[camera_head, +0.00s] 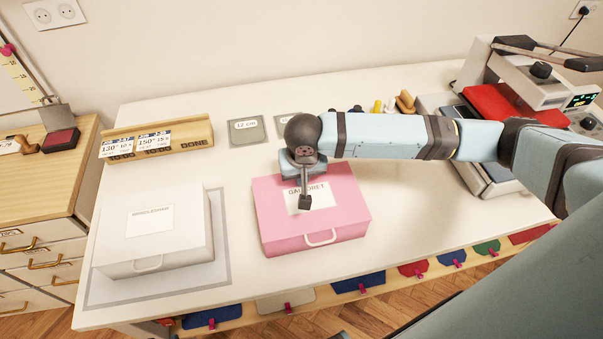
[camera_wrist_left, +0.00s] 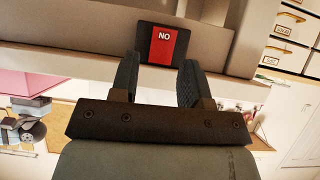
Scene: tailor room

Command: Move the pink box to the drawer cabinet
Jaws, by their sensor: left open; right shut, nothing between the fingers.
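The pink box (camera_head: 270,225) lies closed on the white table, with a white label on its lid and a pale handle at its front. My right gripper (camera_head: 305,202) is over the lid, shut and empty. It hides part of the label, and I cannot tell if it touches the lid. The drawer cabinet (camera_head: 38,262), with a wooden top and brass handles, stands at the left beyond the table's edge. My left gripper (camera_wrist_left: 160,78) shows in the left wrist view, open and empty; it is not visible in the head view.
A white box (camera_head: 180,240) lies on a grey mat left of the pink box. A wooden card holder (camera_head: 185,140) stands behind it. A machine with a red pad (camera_head: 500,108) is at the back right. The cabinet top holds a dark red pad (camera_head: 61,139) and a stamp.

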